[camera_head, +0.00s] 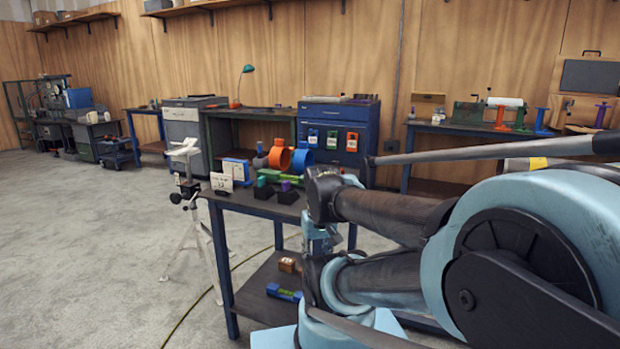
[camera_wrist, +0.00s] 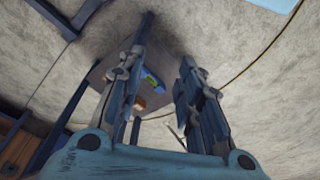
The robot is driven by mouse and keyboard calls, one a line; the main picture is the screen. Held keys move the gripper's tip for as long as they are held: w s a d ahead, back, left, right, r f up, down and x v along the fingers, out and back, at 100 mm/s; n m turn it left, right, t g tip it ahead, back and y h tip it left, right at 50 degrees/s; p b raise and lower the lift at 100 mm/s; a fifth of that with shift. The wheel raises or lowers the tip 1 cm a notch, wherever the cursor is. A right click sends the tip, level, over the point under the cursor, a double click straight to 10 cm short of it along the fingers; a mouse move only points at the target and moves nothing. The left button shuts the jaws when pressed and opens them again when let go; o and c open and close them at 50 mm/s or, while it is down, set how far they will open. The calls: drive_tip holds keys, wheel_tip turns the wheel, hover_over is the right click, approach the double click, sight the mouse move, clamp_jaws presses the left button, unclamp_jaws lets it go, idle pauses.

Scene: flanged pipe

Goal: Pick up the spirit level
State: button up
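A blue bar with green parts, which looks like the spirit level (camera_head: 284,293), lies on the lower shelf of the workbench, near the shelf's front edge. It also shows small in the wrist view (camera_wrist: 152,82), between my fingers in the picture but some way beyond them. A small brown block lies beside it. My gripper (camera_wrist: 162,55) is open, its two fingers apart with nothing between them. In the head view my arm covers most of the gripper, so its exact distance from the level is unclear.
The workbench (camera_head: 255,206) has a crowded top: orange and blue rings (camera_head: 280,158), a green piece and boxes. Its blue legs (camera_head: 222,270) flank the lower shelf. A white tripod stand (camera_head: 186,205) is on its left. The floor (camera_head: 100,260) at left is open; a cable crosses it.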

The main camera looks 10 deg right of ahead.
drive_tip(key=shift+w, duration=0.35)
drive_tip(key=shift+a, duration=0.1)
drive_tip(key=o, duration=0.4)
drive_tip(key=shift+s+r, duration=0.1)
drive_tip(key=o, duration=0.3)
wheel_tip(320, 180, up, 2)
drive_tip(key=shift+a+r, duration=0.1)
wheel_tip(320, 180, up, 22)
drive_tip(key=f+n+y, duration=0.1)
drive_tip(key=n+y, duration=0.3)
drive_tip(key=n, duration=0.7)
hover_over(291, 174)
drive_tip(key=s+d, duration=0.3)
drive_tip(key=d, duration=0.2)
drive_tip(key=x, duration=1.6)
drive_tip(key=shift+f, duration=0.2)
